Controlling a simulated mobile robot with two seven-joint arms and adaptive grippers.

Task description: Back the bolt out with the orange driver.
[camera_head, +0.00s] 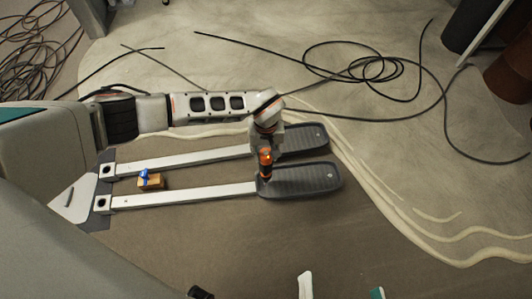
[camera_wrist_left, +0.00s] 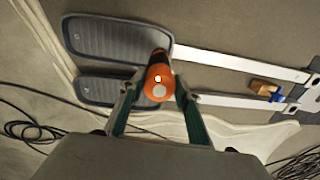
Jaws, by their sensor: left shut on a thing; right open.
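My left gripper (camera_head: 266,140) is shut on the orange driver (camera_head: 265,158), which has a dark lower end. The driver is roughly upright over the near pedal, close to where it meets its rail. In the left wrist view the driver's orange handle (camera_wrist_left: 160,80) sits between the green-lined fingers. I cannot make out the bolt, nor whether the driver tip touches anything. My right gripper (camera_head: 340,290) is partly in view at the bottom edge, with its fingers apart and nothing seen between them.
Two dark pedals (camera_head: 310,182) end pale rails (camera_head: 185,196) on the floor. A small orange-brown block (camera_head: 151,183) with a blue piece (camera_head: 144,176) lies between the rails. Loose black cable (camera_head: 375,68) lies behind. A dark object (camera_head: 199,293) shows at the bottom edge. Brown floor in front is clear.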

